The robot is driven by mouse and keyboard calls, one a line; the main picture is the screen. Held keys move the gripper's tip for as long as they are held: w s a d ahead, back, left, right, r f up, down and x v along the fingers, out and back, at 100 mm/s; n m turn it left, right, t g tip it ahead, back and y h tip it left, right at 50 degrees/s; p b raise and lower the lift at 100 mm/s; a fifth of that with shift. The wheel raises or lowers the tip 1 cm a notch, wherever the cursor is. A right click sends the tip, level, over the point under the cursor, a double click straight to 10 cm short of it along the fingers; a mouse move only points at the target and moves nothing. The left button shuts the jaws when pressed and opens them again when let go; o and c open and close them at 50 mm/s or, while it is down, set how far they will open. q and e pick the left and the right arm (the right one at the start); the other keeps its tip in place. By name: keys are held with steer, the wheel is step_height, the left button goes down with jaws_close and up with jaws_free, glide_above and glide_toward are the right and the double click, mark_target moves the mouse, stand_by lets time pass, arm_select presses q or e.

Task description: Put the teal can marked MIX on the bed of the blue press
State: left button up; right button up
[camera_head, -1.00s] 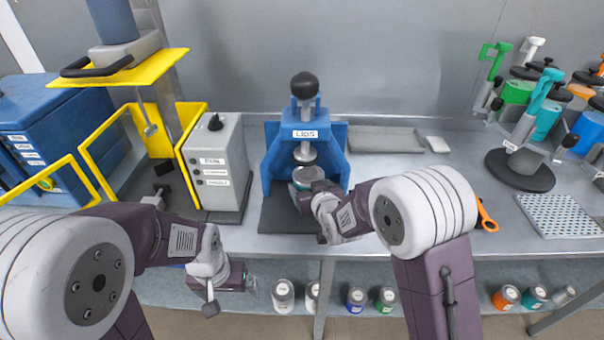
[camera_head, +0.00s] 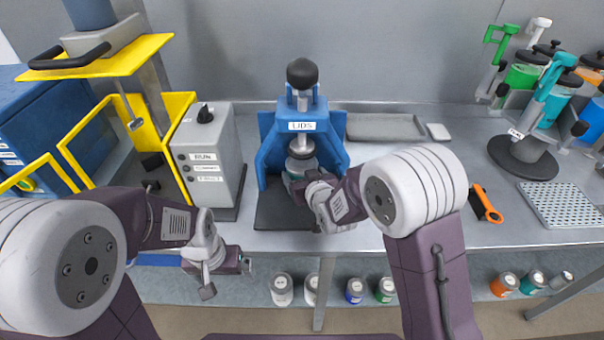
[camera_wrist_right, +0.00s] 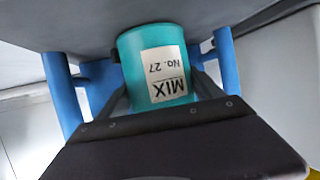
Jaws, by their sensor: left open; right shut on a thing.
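The teal can marked MIX (camera_wrist_right: 152,62) shows in the right wrist view between the dark fingers of my right gripper (camera_wrist_right: 155,88), which is shut on it. Its label appears upside down there. In the head view the same right gripper (camera_head: 304,188) is at the blue press (camera_head: 268,146), with the can mostly hidden below the plunger. The dark press bed (camera_head: 280,215) extends toward the front. I cannot tell whether the can touches the bed. My left gripper (camera_head: 246,263) is open at the table's front edge, left of the press.
A grey control box (camera_head: 212,150) and yellow-framed machine stand left of the press. A grey tray (camera_head: 385,127) lies behind right. An orange-handled tool (camera_head: 487,204), perforated plate (camera_head: 562,204) and can rack (camera_head: 522,158) are right. Several cans (camera_head: 282,290) stand on the lower shelf.

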steer(key=o, duration=1.9)
steer(key=shift+f, duration=0.1)
steer(key=shift+r, duration=0.25)
steer(key=shift+s+d, duration=0.15)
steer(key=shift+s, duration=0.25)
steer(key=b+v, duration=0.6)
steer(key=v, duration=0.5)
steer(key=shift+s+r+b, duration=0.1)
steer(key=shift+s+b, duration=0.05)
steer(key=shift+b, duration=0.2)
